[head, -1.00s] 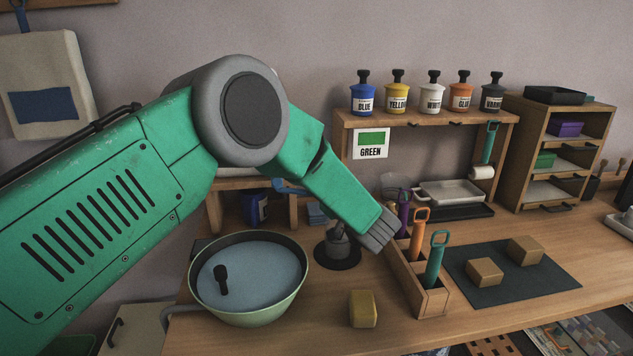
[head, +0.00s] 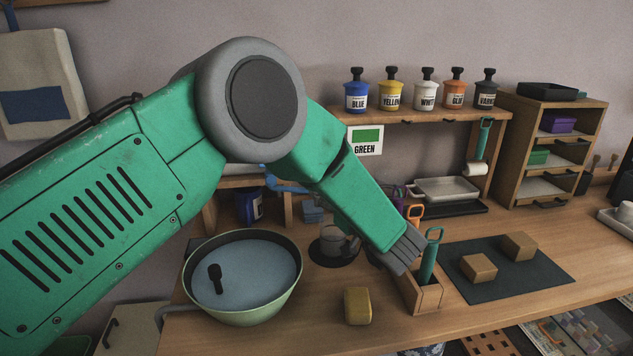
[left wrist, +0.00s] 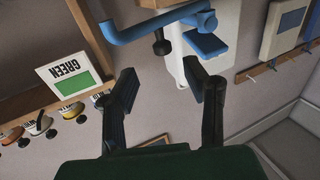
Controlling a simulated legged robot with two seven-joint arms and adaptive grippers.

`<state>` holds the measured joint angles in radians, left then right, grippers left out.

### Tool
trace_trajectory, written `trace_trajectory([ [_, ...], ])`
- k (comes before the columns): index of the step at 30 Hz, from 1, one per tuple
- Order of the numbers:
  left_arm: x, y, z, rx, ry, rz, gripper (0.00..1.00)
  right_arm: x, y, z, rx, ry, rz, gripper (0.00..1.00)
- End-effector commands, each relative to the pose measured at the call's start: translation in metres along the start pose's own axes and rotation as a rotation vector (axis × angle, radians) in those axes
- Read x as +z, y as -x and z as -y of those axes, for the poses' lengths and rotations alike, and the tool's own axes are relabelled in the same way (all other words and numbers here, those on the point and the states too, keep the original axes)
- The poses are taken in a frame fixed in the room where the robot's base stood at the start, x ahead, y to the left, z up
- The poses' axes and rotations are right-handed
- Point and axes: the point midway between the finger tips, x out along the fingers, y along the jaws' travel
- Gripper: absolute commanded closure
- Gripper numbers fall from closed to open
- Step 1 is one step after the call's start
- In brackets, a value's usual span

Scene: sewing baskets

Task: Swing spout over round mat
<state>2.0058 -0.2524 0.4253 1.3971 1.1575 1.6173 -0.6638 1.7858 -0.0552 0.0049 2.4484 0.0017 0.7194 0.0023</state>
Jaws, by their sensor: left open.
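The blue spout (head: 287,186) shows in part at the back of the bench, left of my left arm, which hides the rest. In the left wrist view a bent blue pipe (left wrist: 155,26), which looks like the spout, lies beyond my left gripper (left wrist: 160,75). That gripper is open and empty, its fingertips apart from the pipe. The dark round mat (head: 327,258) lies on the bench right of the basin, with a grey mug (head: 334,241) standing on it. The blue pipe does not appear over the mat. My left fingers are hidden in the head view. My right gripper is not in view.
A green basin (head: 243,312) of bluish liquid stands left of the mat, a yellow block (head: 358,306) in front. My arm partly covers a wooden tool holder (head: 429,298). A GREEN sign (head: 365,141) hangs from the bottle shelf (head: 420,117).

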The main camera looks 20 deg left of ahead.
Motion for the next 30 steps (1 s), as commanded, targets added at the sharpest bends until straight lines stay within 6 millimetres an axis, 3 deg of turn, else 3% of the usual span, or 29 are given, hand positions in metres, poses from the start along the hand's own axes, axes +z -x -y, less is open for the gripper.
trace_trajectory([
  [3, 0.0, 0.024, -0.001, 0.002, 0.0, -0.001, 0.59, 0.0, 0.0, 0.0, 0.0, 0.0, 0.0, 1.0],
  [9, 0.0, 0.046, -0.001, 0.001, 0.0, -0.001, 0.59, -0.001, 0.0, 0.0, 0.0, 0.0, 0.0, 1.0],
  [21, -0.001, 0.049, -0.001, 0.0, 0.001, 0.0, 0.59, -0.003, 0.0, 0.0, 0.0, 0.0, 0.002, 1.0],
  [30, -0.049, 0.05, -0.001, 0.001, 0.001, -0.001, 0.59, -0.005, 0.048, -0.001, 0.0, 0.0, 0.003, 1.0],
])
